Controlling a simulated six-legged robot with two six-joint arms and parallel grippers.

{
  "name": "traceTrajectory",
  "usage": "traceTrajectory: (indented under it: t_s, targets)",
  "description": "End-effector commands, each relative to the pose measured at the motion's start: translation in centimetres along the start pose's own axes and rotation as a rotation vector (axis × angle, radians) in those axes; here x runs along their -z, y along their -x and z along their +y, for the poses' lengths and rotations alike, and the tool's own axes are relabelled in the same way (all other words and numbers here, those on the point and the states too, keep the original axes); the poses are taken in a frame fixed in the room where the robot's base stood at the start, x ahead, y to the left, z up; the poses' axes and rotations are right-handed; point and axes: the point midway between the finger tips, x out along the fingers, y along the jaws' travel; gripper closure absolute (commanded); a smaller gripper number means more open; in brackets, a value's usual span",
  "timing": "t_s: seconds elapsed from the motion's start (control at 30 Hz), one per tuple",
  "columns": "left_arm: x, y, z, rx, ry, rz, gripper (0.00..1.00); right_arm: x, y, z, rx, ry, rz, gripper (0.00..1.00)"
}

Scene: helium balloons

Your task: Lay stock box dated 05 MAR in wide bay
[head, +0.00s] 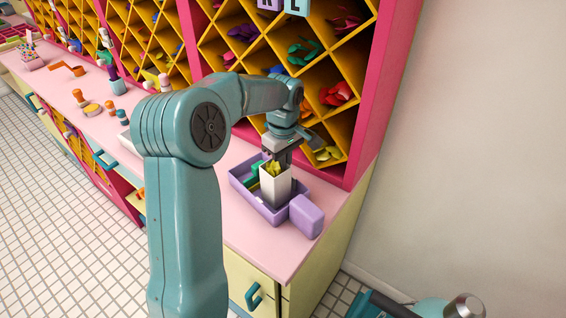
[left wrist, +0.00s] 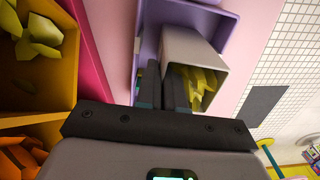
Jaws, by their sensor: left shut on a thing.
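My left gripper (head: 283,163) is shut on the wall of a white open-topped box (head: 276,188). Yellow balloon-like pieces (head: 273,168) show in the box's mouth. The box stands roughly upright over or in a lilac divided tray (head: 240,184); I cannot tell whether it touches the tray floor. In the left wrist view the gripper's fingers (left wrist: 165,80) are at the white box (left wrist: 193,48), with the lilac tray wall (left wrist: 147,40) beside it. No date is readable on the box. Dark and green items in the tray are partly hidden.
A lilac block (head: 306,215) sits against the tray's right end. The pink counter (head: 250,232) is clear in front. Yellow diamond-shaped shelves (head: 300,45) with coloured balloons rise close behind. Small stamps and cups (head: 90,105) stand farther left. A plain wall (head: 460,130) is on the right.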

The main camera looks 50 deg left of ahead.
Motion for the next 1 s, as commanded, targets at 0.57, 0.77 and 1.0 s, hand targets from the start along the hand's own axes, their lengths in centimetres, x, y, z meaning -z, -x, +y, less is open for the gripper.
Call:
traceTrajectory:
  t_s: [0.57, 0.77, 1.0]
  targets:
    - [0.0, -0.5, 0.0, 0.0, -0.001, 0.0, 0.67, 0.0, -0.3, 0.1, 0.0, 0.0, 0.0, 0.0]
    - [0.0, -0.3, 0.0, 0.0, -0.001, 0.0, 0.67, 0.0, -0.1, 0.1, 0.0, 0.0, 0.0, 0.0]
    - [0.0, 3.1, 0.1, -0.006, -0.001, 0.002, 0.67, 0.0, -0.2, 0.1, 0.0, 0.0, 0.0, 0.0]
